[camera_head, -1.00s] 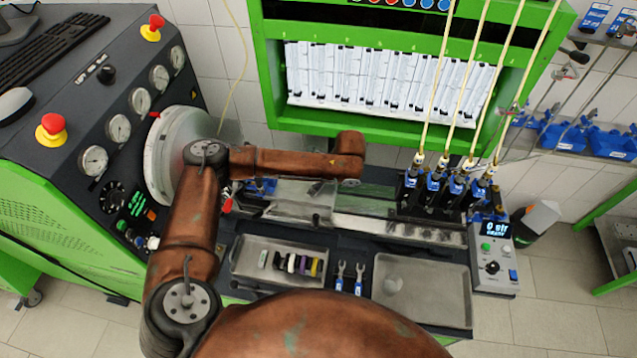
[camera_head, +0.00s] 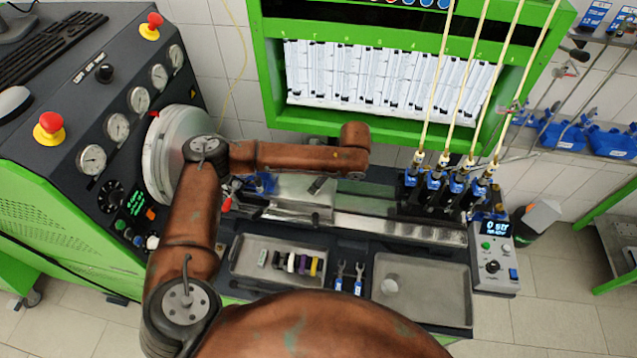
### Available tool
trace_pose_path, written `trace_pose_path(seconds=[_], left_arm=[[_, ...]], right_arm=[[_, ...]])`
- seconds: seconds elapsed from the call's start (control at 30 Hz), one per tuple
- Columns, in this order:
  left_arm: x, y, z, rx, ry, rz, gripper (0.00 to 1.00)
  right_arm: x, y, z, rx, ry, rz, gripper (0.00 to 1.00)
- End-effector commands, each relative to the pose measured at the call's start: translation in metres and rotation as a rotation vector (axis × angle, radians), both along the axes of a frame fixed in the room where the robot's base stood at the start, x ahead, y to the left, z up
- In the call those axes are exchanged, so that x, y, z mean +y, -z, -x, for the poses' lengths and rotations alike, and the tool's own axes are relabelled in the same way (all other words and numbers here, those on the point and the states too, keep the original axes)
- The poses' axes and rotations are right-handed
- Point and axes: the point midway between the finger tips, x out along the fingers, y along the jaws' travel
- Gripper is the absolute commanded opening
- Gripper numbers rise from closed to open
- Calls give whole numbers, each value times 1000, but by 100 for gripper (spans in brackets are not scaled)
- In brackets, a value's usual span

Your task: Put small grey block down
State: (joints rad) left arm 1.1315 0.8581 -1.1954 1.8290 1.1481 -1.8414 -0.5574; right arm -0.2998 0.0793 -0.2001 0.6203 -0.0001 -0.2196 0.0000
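My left arm comes in from the left and reaches right across the bench. Its wrist end is above the rail on the bench, and the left gripper is hidden from view there. My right gripper does not show. A small grey block (camera_head: 262,257) seems to lie at the left end of the row of parts in the left metal tray (camera_head: 248,277); it is too small to be sure. No block shows in a gripper.
Two blue-handled wrenches (camera_head: 349,284) lie between the trays. Injectors with hoses (camera_head: 436,190) stand at the right. A control box (camera_head: 495,262) and a gauge console (camera_head: 95,130) flank the bench.

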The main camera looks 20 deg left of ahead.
Motion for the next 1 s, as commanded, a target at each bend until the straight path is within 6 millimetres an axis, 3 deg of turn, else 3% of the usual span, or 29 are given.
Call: trace_pose_path(seconds=[0.2, 0.4, 0.6, 1.0], left_arm=[[-19, -44, 2, -3, 2, 1, 63], [-30, -72, 3, -2, 2, 1, 63], [-34, -81, 5, 0, 1, 0, 63], [-34, -82, 5, 0, 0, 0, 63]], right_arm=[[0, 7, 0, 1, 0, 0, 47], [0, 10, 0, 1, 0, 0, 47], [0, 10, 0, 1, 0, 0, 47], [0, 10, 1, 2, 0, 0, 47]])
